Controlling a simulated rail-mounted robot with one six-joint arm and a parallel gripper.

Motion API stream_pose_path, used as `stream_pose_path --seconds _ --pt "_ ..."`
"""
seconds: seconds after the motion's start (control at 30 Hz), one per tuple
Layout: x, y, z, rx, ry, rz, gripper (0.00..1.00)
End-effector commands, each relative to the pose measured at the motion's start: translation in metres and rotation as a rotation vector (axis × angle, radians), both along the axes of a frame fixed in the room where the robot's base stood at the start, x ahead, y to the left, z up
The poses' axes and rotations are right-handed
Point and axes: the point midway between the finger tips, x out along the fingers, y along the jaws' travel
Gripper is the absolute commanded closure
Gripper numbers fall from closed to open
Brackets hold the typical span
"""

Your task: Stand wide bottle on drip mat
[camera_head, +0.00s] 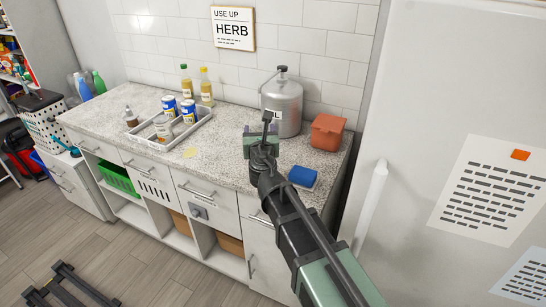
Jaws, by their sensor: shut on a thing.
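My gripper (261,143) is above the right half of the counter, in front of a big grey canister (283,104). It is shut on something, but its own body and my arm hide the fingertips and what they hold. I cannot tell whether that is the wide bottle. A small bottle with a pale label (163,127) is in the light tray (150,139). A small bottle with a brownish body (131,118) stands at the tray's left end. I cannot make out a drip mat for certain.
Two blue-and-white cans (188,112) are in the tray. Two yellowish bottles (206,87) stand by the wall. An orange-red box (327,132) and a blue block on a pale base (303,177) are at the right.

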Motion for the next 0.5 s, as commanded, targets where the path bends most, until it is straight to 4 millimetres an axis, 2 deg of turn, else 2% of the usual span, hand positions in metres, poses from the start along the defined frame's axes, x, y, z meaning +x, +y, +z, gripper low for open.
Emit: stream_pose_path --seconds 0.3,0.5 --pt "-0.002 -0.002 0.0 -0.001 0.0 -0.003 1.0" --pt "0.021 0.001 0.0 -0.001 0.0 -0.005 1.0"
